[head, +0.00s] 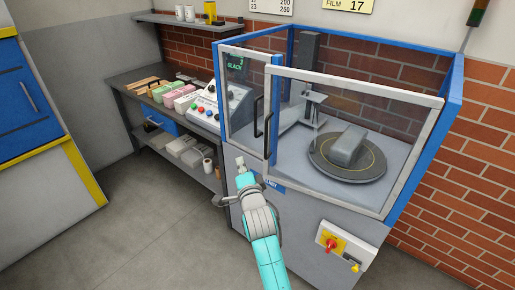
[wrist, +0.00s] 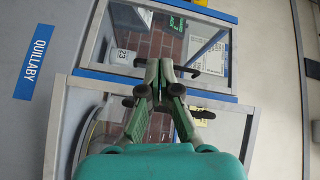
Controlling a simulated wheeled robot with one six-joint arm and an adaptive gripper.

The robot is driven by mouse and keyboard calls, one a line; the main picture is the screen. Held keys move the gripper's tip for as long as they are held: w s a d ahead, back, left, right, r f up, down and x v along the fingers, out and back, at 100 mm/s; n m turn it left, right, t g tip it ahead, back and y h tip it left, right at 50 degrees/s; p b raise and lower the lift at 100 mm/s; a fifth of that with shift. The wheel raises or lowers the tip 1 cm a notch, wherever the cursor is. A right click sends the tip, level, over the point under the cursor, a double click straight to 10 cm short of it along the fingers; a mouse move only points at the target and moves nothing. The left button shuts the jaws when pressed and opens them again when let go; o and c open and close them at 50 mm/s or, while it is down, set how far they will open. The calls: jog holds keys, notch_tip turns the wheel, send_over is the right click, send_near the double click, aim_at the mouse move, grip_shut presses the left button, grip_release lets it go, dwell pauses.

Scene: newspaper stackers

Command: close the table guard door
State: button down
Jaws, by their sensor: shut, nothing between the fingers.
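The table guard is a blue-framed clear enclosure on a grey cabinet. Its larger front door (head: 355,85) has a grey frame and a black upright handle (head: 268,136). Its free left edge overlaps the blue post (head: 277,70) and appears to stand slightly out from it; the exact gap is unclear. A narrower panel (head: 222,95) with its own black handle (head: 256,112) is to the left. My gripper (head: 240,164) is shut and empty, low in front of this narrower panel.
Inside the guard is a round turntable (head: 320,165) with a grey block. A control panel (head: 215,105) and a shelf bench stand at the left. A red and yellow switch box (head: 345,245) is on the cabinet's front. Grey floor (head: 110,235) is clear at the lower left.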

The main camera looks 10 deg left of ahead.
jog(key=s+d+r+n+h, duration=0.1)
jog(key=s+d+r+n, duration=0.25)
jog(key=n, duration=1.25)
jog(key=s+d+r+n+h, duration=0.25)
jog(key=s+n, duration=0.25)
jog(key=n, duration=1)
jog(key=d+r+x, duration=0.1)
jog(key=d+x, duration=0.1)
jog(key=x, duration=1)
jog(key=shift+w+d+t+y, duration=0.4)
jog(key=shift+w+d+y, duration=0.05)
jog(key=shift+w, duration=0.05)
jog(key=shift+r, duration=0.15)
